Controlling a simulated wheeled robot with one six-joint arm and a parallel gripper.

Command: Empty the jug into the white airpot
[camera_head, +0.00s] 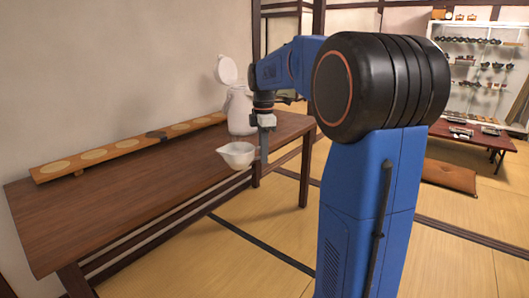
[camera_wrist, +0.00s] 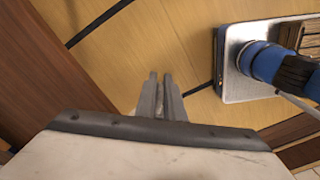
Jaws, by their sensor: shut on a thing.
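The white airpot (camera_head: 240,112) stands upright on the far part of the wooden table, with its lid (camera_head: 227,70) raised open. A white jug (camera_head: 237,154), wide like a bowl with a spout on its left, is in front of the airpot and lower in the picture. It looks about upright. My gripper (camera_head: 264,152) points down at the jug's right side and is shut on the jug; its grip point is hard to see. In the wrist view, my gripper's grey fingers (camera_wrist: 161,100) are close together, and the jug is mostly or wholly hidden.
The table (camera_head: 120,195) has free room at its left and front. A long wooden board with several round pale discs (camera_head: 130,146) lies along the wall. A low table (camera_head: 470,136), a cushion (camera_head: 450,176) and shelves of dishes (camera_head: 485,70) stand far right.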

